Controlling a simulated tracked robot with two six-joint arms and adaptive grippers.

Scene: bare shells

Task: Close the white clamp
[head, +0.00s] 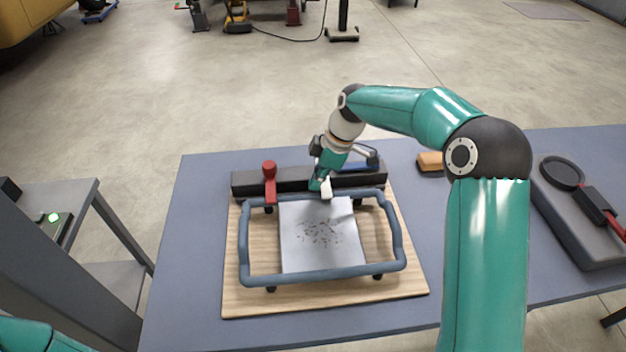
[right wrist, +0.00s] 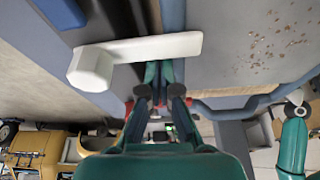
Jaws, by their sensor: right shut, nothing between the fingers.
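The white clamp (head: 326,188) sits at the back edge of a grey metal plate (head: 303,245), by the dark bar behind it. In the right wrist view the white clamp (right wrist: 150,48) is a flat handle with a thick faceted knob at its left end. My right gripper (head: 318,183) is shut and empty, right at the clamp. In the right wrist view the fingertips (right wrist: 160,72) meet the handle's lower edge; I cannot tell whether they touch it. The clamp's base is mostly hidden. My left gripper is out of view.
A red clamp (head: 269,182) stands left on the dark bar (head: 300,181). A blue-grey tube frame (head: 245,250) surrounds the plate on a wooden board (head: 330,297). An orange block (head: 430,161) and a grey case (head: 572,220) lie to the right. The table's left side is clear.

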